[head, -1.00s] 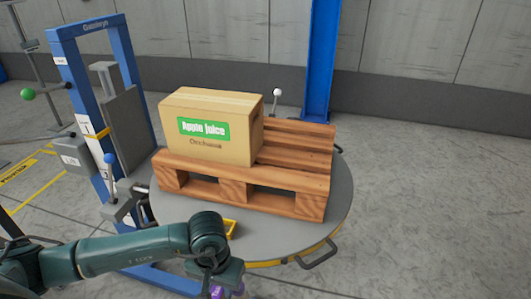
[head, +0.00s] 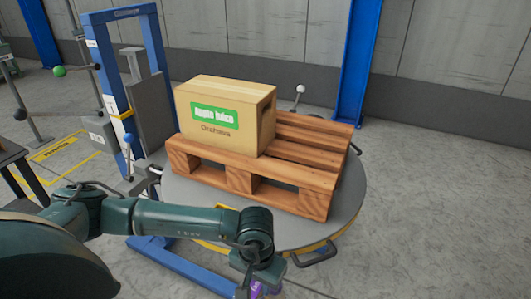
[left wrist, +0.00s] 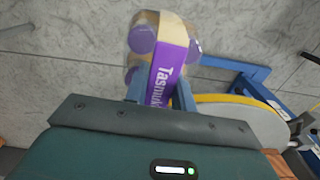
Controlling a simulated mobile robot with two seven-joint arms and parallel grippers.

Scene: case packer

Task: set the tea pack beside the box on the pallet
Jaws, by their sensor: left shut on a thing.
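The tea pack (left wrist: 170,62) is a bundle of tins with purple lids in a tan and purple sleeve, with partly hidden lettering. My left gripper (left wrist: 160,92) is shut on it and holds it over the floor in the left wrist view. In the head view only a purple bit of the pack (head: 259,290) shows at the bottom edge, below my left wrist. The box (head: 222,116) is cardboard with a green label and stands on the left part of the wooden pallet (head: 320,180). My right gripper is not in view.
The pallet's slats right of the box are bare. The pallet sits on a round grey turntable (head: 347,205) with a yellow rim and black handles. A blue frame (head: 155,62) stands left of it, and a blue post (head: 357,60) behind.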

